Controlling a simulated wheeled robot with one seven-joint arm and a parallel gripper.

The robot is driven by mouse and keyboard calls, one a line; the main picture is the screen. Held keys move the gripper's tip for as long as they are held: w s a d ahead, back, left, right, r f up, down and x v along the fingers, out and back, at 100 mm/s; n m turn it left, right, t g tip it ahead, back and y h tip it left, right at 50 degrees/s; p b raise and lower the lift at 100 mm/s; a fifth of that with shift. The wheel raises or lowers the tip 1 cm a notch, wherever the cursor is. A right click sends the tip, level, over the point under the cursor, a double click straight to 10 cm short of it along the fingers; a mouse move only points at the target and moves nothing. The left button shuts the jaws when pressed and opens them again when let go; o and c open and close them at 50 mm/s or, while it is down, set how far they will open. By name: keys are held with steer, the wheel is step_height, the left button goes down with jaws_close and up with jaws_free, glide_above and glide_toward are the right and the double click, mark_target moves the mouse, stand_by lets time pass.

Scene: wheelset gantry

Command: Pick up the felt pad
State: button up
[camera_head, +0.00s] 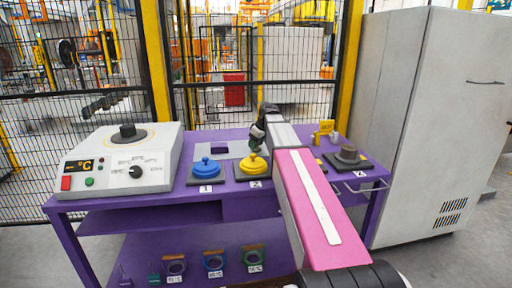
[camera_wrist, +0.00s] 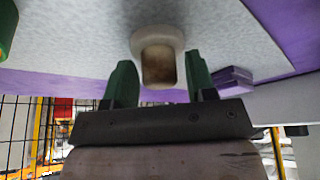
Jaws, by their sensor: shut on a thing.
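In the wrist view, a pale, round-flanged piece with a tan-brown stub (camera_wrist: 159,64) sits between the two green fingers of my gripper (camera_wrist: 160,85). In the head view my gripper (camera_head: 257,139) is small, at the far end of the arm, over the back of the purple table near the yellow lid. The held piece cannot be made out there.
The purple table (camera_head: 210,207) carries a hotplate (camera_head: 112,165) at left, a blue lid (camera_head: 206,168), a yellow lid (camera_head: 253,165), a purple block (camera_head: 219,149) and a dark grey disc piece (camera_head: 347,155). A grey cabinet (camera_head: 425,120) stands right; mesh fence is behind.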

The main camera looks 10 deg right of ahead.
steer(key=shift+r, duration=0.15)
jaws_close()
steer(key=c, duration=0.5)
jaws_free()
steer(key=shift+r, duration=0.3)
step_height(320, 180, up, 4)
steer(key=shift+f, duration=0.2)
steer(key=s+a+r, duration=0.2)
steer(key=a, duration=0.1)
steer(key=s+a+r, duration=0.2)
steer(key=a, duration=0.1)
steer(key=s+a+r, duration=0.2)
steer(key=a, duration=0.2)
steer(key=shift+r, duration=0.3)
steer(key=o, duration=0.4)
steer(key=shift+c, duration=0.8)
